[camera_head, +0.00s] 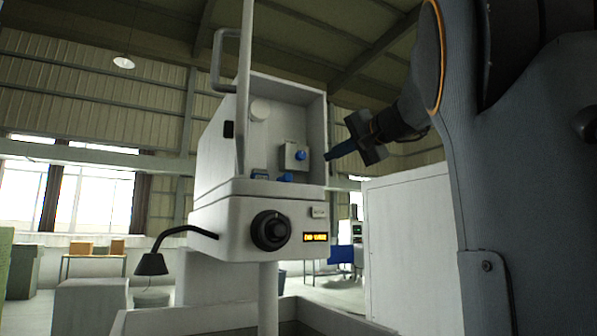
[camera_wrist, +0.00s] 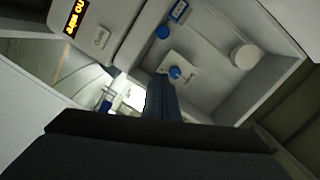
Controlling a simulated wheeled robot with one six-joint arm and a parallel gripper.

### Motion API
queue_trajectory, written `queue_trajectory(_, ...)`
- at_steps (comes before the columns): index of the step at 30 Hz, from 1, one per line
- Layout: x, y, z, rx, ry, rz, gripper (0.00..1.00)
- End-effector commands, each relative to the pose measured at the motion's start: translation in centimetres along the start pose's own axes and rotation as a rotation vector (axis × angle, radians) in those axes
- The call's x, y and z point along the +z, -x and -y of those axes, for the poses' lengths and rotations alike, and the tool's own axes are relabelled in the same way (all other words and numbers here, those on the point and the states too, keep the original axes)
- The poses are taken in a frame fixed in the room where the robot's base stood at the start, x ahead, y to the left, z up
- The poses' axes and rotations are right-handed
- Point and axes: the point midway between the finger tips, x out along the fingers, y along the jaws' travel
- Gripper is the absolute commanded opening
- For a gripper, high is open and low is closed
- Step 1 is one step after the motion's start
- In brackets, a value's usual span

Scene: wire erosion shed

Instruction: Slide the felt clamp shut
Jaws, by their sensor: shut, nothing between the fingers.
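My gripper (camera_head: 328,156) is shut and empty, pointing left at the open right side of the white machine head's compartment. In the wrist view its fingers (camera_wrist: 161,92) reach up from the bottom, their tips just below a pale block with a blue knob (camera_wrist: 175,72). In the head view this block (camera_head: 294,156) stands inside the compartment, left of my fingertips, with a visible gap. A second blue knob (camera_head: 286,178) sits below it, and also shows in the wrist view (camera_wrist: 162,32). I cannot tell which is the felt clamp; their labels are unreadable.
The compartment also holds a white round part (camera_head: 260,109) and a blue-framed label (camera_head: 260,174). A raised cover with a handle (camera_head: 219,62) stands at its left. Below are a black dial (camera_head: 271,231) and an orange display (camera_head: 315,238). A white cabinet (camera_head: 408,235) stands at right.

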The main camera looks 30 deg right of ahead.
Motion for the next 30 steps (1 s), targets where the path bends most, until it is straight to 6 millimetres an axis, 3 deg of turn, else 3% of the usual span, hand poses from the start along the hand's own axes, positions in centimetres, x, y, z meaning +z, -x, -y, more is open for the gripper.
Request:
queue_trajectory(7,0.0,-1.9,0.1,0.000,-0.002,0.003,0.00)
queue_trajectory(20,0.2,-10.2,0.3,0.000,-0.002,0.007,0.00)
queue_trajectory(24,2.3,-10.6,0.3,-0.001,0.000,0.005,0.00)
queue_trajectory(30,3.9,-11.0,0.2,-0.001,-0.001,0.004,0.00)
